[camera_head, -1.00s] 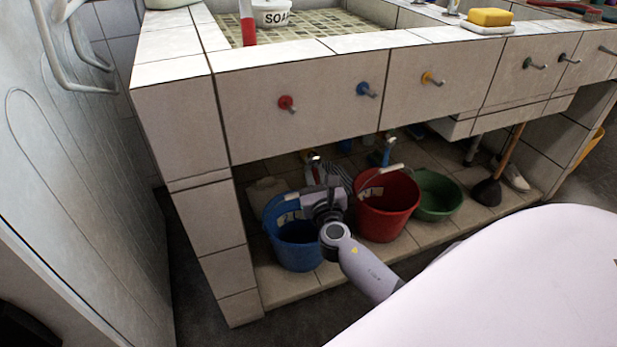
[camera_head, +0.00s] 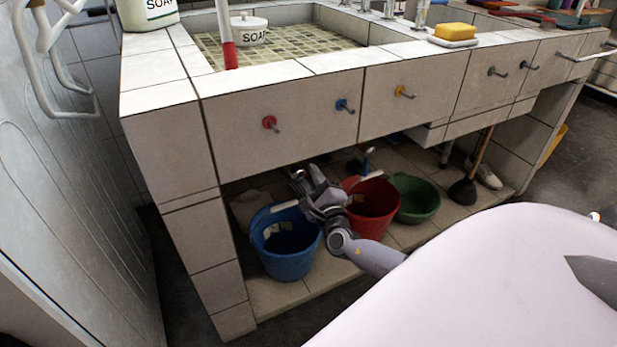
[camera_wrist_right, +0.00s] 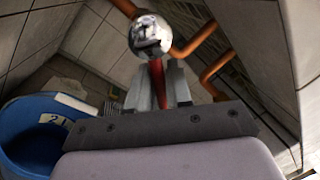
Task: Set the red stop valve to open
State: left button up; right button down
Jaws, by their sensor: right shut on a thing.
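The red stop valve shows in the right wrist view as a narrow red lever (camera_wrist_right: 157,84) below a round chrome part (camera_wrist_right: 150,37). My right gripper (camera_wrist_right: 159,90) is shut on the red lever, with one grey finger on each side. In the head view the chrome part (camera_head: 298,175) is just beyond my right gripper (camera_head: 311,179), under the sink front. The red lever is hidden there. My left gripper is not in view.
A blue bucket (camera_head: 286,265) stands close to my right gripper, with a red bucket (camera_head: 374,212) and green basin (camera_head: 418,200) to its right. Copper pipes (camera_wrist_right: 205,45) run behind the valve. The tiled sink front (camera_head: 300,150) overhangs the shelf; a red hook (camera_head: 269,122) sticks out from it.

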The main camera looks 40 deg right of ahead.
jog(key=n, duration=0.1)
jog(key=r+n+p, duration=0.1)
jog(key=n, duration=0.1)
jog(key=d+r+n+y+p, duration=0.1)
jog(key=n, duration=0.1)
jog(key=shift+t, duration=0.4)
jog(key=shift+r+n+y+p, duration=0.3)
jog(key=shift+n+y+p, duration=0.25)
jog(key=shift+n, duration=0.55)
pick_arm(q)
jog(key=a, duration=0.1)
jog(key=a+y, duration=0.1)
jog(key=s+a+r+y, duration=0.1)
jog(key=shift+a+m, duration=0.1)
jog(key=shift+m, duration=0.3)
pick_arm(e)
jog(key=shift+r+n, duration=0.15)
jog(key=shift+n, duration=0.35)
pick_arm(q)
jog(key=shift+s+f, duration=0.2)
pick_arm(e)
jog(key=c, duration=1.2)
grip_release()
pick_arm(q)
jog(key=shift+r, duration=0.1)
